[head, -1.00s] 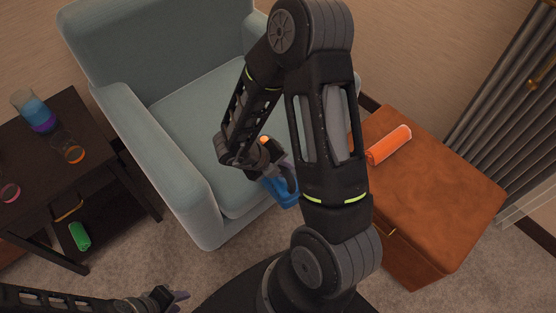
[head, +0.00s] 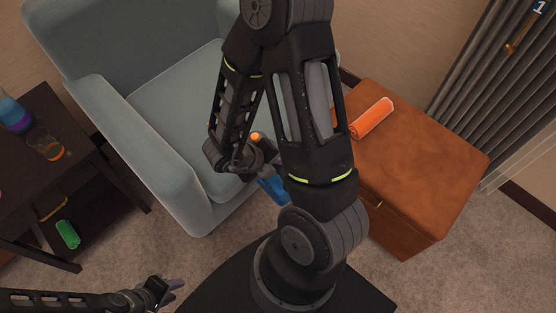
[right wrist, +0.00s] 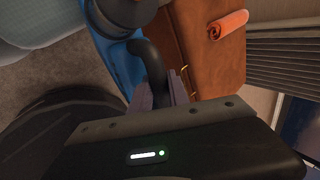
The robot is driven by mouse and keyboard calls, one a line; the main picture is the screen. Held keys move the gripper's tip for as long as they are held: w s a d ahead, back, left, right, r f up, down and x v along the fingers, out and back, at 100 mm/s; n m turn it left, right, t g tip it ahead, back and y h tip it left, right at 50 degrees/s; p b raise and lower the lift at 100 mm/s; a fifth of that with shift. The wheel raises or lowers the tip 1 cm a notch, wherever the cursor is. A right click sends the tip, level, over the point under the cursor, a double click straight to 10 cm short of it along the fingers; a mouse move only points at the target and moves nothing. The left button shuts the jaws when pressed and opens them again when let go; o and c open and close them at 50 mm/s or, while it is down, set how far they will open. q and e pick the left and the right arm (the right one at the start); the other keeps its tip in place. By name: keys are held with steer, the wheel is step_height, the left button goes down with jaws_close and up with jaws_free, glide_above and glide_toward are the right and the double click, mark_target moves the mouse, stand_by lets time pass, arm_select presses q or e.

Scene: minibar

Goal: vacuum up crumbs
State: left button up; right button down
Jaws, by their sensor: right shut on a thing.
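A blue hand-held vacuum (head: 272,190) with a dark handle hangs in my right gripper (head: 262,166), in front of the pale armchair. My right arm hides part of it in the head view. In the right wrist view the blue body (right wrist: 124,68) shows beside the curved black handle (right wrist: 154,66), with the right gripper's fingers (right wrist: 162,92) shut on that handle. My left gripper (head: 175,287) is low at the left, away from the furniture and with nothing visible in it. Its finger gap is too small to judge. I cannot make out any crumbs.
A pale blue armchair (head: 150,150) stands ahead. A brown leather ottoman (head: 430,165) at the right bears an orange roll (head: 372,118). A dark side table (head: 90,125) at the left holds glasses, with a green cylinder (head: 67,234) on its lower shelf. Carpet shows between them.

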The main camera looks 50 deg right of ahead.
steer(key=shift+w+a+r+p, duration=0.1)
steer(key=shift+w+a+p, duration=0.3)
steer(key=shift+w, duration=0.65)
steer(key=shift+w+a+f+p, duration=0.1)
steer(key=shift+w+a+p, duration=0.35)
steer(key=shift+w, duration=0.65)
steer(key=shift+w+a+r+p, duration=0.1)
steer(key=shift+w+a+p, duration=0.3)
steer(key=shift+w, duration=0.65)
steer(key=shift+w+d+p, duration=0.65)
steer(key=shift+w+d, duration=0.05)
steer(key=shift+w, duration=3.1)
step_height(320, 180, up, 6)
steer(key=p, duration=0.6)
steer(key=shift+r, duration=0.15)
